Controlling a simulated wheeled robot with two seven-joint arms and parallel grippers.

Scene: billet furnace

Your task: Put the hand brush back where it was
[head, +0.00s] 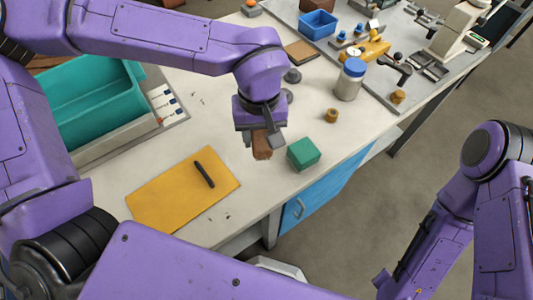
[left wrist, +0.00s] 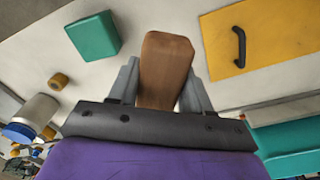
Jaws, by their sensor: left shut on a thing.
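The hand brush (left wrist: 166,62) shows as a brown wooden block between the two fingers of my left gripper (left wrist: 165,88). In the head view the brush (head: 261,148) sticks out below my left gripper (head: 260,136), which is shut on it over the white bench top, just left of a green block (head: 304,153). I cannot tell whether the brush touches the bench. Its upper part is hidden by the gripper, and no bristles show. My right arm is at the right of the head view, but its gripper is not clearly in view.
A yellow board (head: 160,200) with a black handle (head: 204,174) lies front left. A teal bin (head: 95,108) stands at the left. A blue-lidded jar (head: 350,80) and a small brass cylinder (head: 331,115) stand to the right. A blue tray (head: 318,25) is farther back.

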